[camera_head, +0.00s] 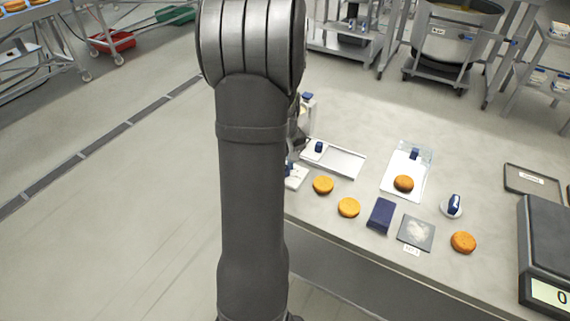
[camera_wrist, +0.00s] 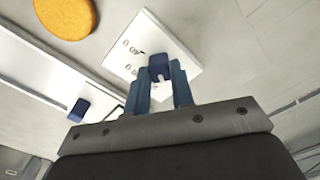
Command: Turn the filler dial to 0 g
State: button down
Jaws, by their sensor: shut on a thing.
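The filler dial is a dark blue knob (camera_wrist: 158,64) on a white plate (camera_wrist: 185,48) with small dark marks, seen in the wrist view. The marks are too small to read, so I cannot tell the setting. My gripper (camera_wrist: 160,78) has its two blue fingers on either side of the knob, shut on it. In the head view the white plate (camera_head: 297,178) shows just right of my arm, which hides most of the dial and my gripper.
A metal tray (camera_head: 345,163) with a blue-handled piece lies beside the plate. A navy block (camera_head: 381,215), a powdery dark tile (camera_head: 416,232) and a scale (camera_head: 545,250) stand further right.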

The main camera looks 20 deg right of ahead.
jog(key=shift+n, duration=1.6)
jog(key=c, duration=1.2)
grip_release()
jog(key=shift+c, duration=0.2)
notch_tip(320, 180, up, 18)
jog(key=shift+f, duration=0.25)
jog(key=shift+f, duration=0.1)
notch_tip(320, 180, down, 17)
jog(key=shift+f, duration=0.2)
